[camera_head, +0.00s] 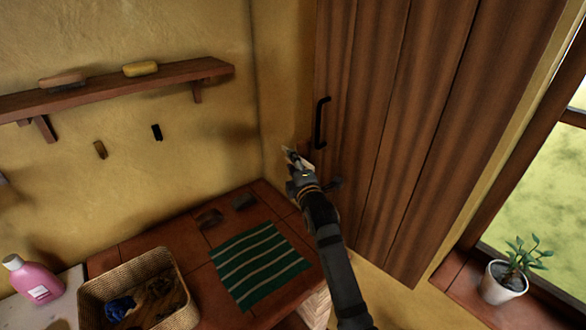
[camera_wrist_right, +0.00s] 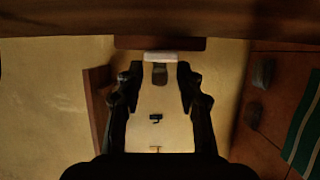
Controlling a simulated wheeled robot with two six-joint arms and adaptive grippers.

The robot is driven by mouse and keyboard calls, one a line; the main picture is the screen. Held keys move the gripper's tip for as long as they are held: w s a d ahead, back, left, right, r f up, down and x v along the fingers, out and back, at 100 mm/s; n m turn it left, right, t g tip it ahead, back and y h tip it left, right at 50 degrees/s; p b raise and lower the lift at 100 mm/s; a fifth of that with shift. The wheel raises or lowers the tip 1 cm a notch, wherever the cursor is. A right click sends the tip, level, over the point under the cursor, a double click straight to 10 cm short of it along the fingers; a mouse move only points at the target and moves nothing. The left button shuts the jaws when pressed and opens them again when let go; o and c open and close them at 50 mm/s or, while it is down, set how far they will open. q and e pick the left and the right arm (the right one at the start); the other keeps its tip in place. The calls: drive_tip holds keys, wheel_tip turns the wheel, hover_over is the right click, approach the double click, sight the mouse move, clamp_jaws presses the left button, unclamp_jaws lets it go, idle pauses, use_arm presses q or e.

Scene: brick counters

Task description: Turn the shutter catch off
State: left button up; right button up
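The wooden shutter (camera_head: 400,120) hangs at the right of the corner, with a black handle (camera_head: 320,122) on its left edge. My right gripper (camera_head: 293,162) is at the shutter's lower left edge, beside a small pale piece that looks like the catch (camera_head: 288,153). In the right wrist view this pale bar (camera_wrist_right: 175,57) lies crosswise just ahead of my open fingertips (camera_wrist_right: 158,78), with a grey stub (camera_wrist_right: 160,74) below it in the gap. I cannot tell whether the fingers touch it, nor how the catch is set. My left gripper is not in view.
A shelf (camera_head: 120,88) with brushes is on the left wall. Below are the brick counter (camera_head: 140,238), a striped green cloth (camera_head: 258,265), a basket (camera_head: 150,262) and a pink bottle (camera_head: 38,282). A potted plant (camera_head: 503,282) stands on the right sill.

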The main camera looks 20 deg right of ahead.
clamp_jaws()
idle(0.3)
drive_tip(key=shift+f, duration=0.15)
drive_tip(key=shift+f+b, duration=0.1)
drive_tip(key=shift+b, duration=0.3)
drive_tip(key=shift+w+f+m+t+h+b, duration=0.1)
drive_tip(key=shift+m+t+h+b, duration=0.5)
drive_tip(key=shift+b, duration=3.3)
drive_tip(key=shift+f+m+t+h+b, duration=0.15)
drive_tip(key=shift+m+t+b, duration=0.9)
drive_tip(key=shift+b, duration=2.8)
drive_tip(key=shift+w+f+m+t+h+b, duration=0.2)
drive_tip(key=shift+t+b, duration=1.25)
drive_tip(key=shift+b, duration=2.45)
drive_tip(key=shift+s+r, duration=0.15)
